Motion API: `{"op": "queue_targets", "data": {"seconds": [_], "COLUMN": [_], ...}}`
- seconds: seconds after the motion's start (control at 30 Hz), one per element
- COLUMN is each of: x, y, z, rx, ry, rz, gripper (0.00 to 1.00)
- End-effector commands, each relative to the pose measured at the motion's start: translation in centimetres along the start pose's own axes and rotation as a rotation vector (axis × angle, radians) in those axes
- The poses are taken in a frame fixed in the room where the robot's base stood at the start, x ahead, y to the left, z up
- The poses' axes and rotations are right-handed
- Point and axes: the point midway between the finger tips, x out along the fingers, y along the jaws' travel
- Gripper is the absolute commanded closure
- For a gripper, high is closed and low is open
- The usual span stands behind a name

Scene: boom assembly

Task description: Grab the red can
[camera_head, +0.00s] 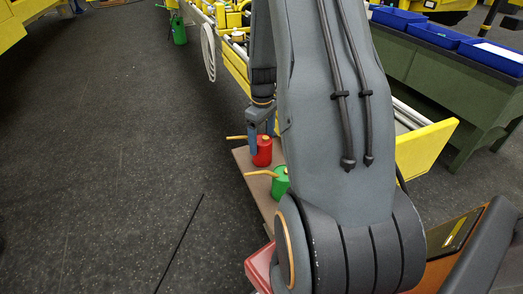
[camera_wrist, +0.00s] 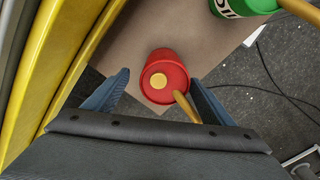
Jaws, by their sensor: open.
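The red can (camera_wrist: 163,69), with a yellow cap and a yellow spout, stands upright on a brown board (camera_wrist: 120,45). In the wrist view it lies just beyond and between the two blue fingers of my gripper (camera_wrist: 155,98), which are spread apart. The spout runs toward the right finger; I cannot tell whether they touch. In the head view the red can (camera_head: 262,152) is partly hidden by my arm, and my gripper (camera_head: 261,135) points down at it.
A green can (camera_head: 280,182) with a yellow spout stands close by on the same board. Yellow beams (camera_wrist: 62,60) run along the left of the wrist view. A dark cable (camera_wrist: 262,70) lies on the floor to the right. Open floor (camera_head: 120,150) fills the left.

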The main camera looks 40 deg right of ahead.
Motion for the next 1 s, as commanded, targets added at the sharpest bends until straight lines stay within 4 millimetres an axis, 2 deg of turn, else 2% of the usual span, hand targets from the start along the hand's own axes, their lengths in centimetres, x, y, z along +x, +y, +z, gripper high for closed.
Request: {"op": "queue_targets", "data": {"seconds": [0.5,0.83,0.87,1.0], "x": [5.4,6.0,6.0,6.0], "y": [-0.6,-0.6,-0.6,-0.6], "z": [0.2,0.1,0.1,0.1], "rx": [0.002,0.002,0.002,0.002], "ry": [-0.001,0.000,0.000,0.000], "rz": [0.001,0.002,0.002,0.002], "gripper": [0.23,0.23,0.26,0.50]}}
